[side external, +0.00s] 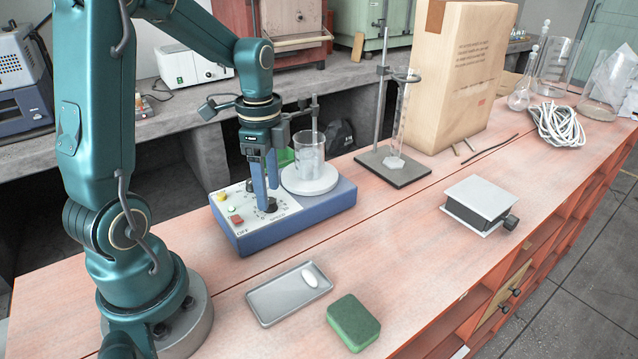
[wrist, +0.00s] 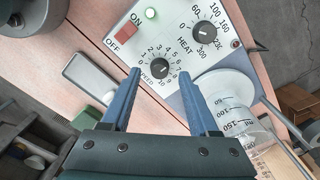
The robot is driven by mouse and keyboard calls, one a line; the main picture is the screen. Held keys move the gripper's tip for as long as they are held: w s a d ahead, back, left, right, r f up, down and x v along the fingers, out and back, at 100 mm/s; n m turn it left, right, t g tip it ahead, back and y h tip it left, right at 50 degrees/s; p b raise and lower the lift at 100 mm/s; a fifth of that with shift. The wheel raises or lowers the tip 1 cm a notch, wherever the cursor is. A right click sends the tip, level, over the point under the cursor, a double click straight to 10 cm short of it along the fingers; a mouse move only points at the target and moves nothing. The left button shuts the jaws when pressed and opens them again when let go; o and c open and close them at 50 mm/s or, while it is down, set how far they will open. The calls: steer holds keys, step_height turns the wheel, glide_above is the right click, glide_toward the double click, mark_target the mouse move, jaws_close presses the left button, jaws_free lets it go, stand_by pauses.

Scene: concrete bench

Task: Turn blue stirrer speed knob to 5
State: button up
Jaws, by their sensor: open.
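The blue stirrer (side external: 300,222) stands on the bench with its white control panel (wrist: 186,62) facing the front left. Its black speed knob (wrist: 161,66) sits inside a dial numbered 0 to 10; the side view shows this knob (side external: 267,206) too. I cannot make out clearly which number its pointer marks. My gripper (wrist: 161,73) is open, its two blue fingers apart, one to each side of the knob in the wrist view. In the side view my gripper (side external: 269,194) points down at the knob; whether the fingertips touch it is unclear.
The heat knob (wrist: 205,32) and red switch (wrist: 127,31) are close by on the panel. A glass beaker (side external: 309,157) stands on the stirrer's round plate (side external: 309,180). A metal tray (side external: 270,300) and a green block (side external: 353,323) lie in front.

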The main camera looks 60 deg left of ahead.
mark_target(271, 201)
steer(key=shift+r, duration=1.65)
steer(key=shift+d, duration=0.15)
steer(key=s+d+r+n+t, duration=0.4)
steer(key=s+d+n, duration=0.3)
steer(key=d, duration=0.5)
steer(key=shift+r+n+t, duration=0.2)
steer(key=shift+n+t, duration=0.6)
steer(key=shift+n, duration=0.3)
